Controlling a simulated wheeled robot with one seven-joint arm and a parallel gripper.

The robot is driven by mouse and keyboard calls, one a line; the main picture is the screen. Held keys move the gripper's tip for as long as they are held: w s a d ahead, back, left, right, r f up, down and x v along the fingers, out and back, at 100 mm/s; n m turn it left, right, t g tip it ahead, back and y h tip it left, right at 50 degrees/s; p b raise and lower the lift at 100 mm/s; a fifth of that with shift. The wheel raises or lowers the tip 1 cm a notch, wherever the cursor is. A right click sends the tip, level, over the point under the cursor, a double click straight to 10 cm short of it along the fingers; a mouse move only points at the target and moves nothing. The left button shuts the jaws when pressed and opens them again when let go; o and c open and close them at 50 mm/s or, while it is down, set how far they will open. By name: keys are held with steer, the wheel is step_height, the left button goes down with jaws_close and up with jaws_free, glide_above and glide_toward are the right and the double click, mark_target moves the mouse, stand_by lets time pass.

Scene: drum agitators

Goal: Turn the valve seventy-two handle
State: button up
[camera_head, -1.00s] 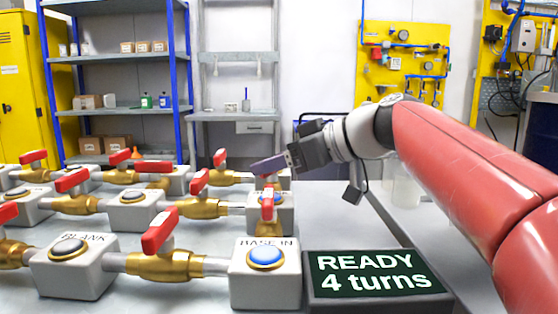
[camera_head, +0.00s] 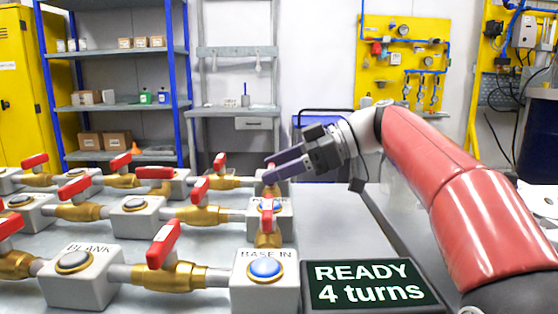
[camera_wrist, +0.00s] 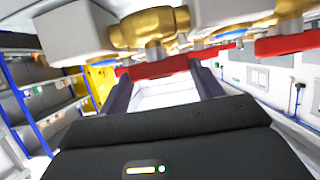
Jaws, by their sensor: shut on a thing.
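Brass valves with red lever handles stand in rows on a bench in the head view. No "seventy-two" label is legible, so I cannot tell which valve bears that name. My gripper (camera_head: 268,167) reaches in from the right to the back right valve, its two purple fingers at a red handle (camera_head: 270,187). In the wrist view, my gripper (camera_wrist: 160,82) has its fingers at either end of a red handle (camera_wrist: 158,67), below a brass valve body (camera_wrist: 150,27). It is shut on this handle, though the contact is partly hidden.
A dark display (camera_head: 369,285) reads "READY 4 turns" at the front. Beside it is a grey block (camera_head: 265,294) with a blue button, labelled BASE IN. A BLANK block (camera_head: 80,290) stands left. Nearby handles, such as the front one (camera_head: 163,244), stick up close by. Bare bench lies right of the valves.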

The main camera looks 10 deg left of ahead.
stand_by(0.4)
steer(key=o, duration=1)
steer(key=v, duration=0.8)
steer(key=shift+w+a+p, duration=0.1)
steer(key=shift+w+p, duration=0.05)
steer(key=shift+p, duration=0.15)
